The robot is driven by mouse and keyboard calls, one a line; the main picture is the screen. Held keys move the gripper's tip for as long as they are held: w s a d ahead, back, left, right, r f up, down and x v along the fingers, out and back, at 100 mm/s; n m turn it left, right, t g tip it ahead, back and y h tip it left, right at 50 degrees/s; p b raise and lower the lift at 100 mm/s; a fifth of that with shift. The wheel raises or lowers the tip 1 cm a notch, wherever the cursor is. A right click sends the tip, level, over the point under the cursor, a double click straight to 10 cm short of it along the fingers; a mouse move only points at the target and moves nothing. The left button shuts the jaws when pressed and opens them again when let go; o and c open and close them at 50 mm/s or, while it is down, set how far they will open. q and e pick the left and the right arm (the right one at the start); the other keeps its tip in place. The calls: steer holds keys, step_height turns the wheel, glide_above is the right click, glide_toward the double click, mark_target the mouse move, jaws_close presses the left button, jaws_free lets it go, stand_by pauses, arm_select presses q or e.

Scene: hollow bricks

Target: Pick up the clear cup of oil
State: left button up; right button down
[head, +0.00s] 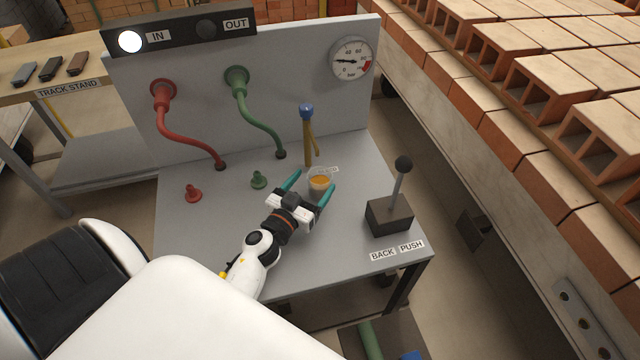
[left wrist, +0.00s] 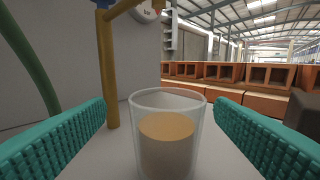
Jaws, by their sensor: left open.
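The clear cup of oil (head: 319,181) stands upright on the grey bench top, with amber liquid in it. My left gripper (head: 311,187) is open, with its teal fingers on either side of the cup. In the left wrist view the cup (left wrist: 167,135) stands between the two fingers, with a gap on each side. The cup's base is cut off at the bottom of that view. My right gripper is not in view.
A brown tap post with a blue top (head: 307,130) stands just behind the cup. A black lever box (head: 389,215) is to the right. Red (head: 193,193) and green (head: 259,179) fittings sit to the left. A gauge (head: 351,60) is on the back panel.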

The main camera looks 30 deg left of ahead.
mark_target(325, 170)
arm_select(q)
steer(key=shift+w, duration=0.4)
steer(key=w, duration=0.3)
steer(key=shift+w+d, duration=0.15)
steer(key=shift+w, duration=0.55)
steer(key=c, duration=1.2)
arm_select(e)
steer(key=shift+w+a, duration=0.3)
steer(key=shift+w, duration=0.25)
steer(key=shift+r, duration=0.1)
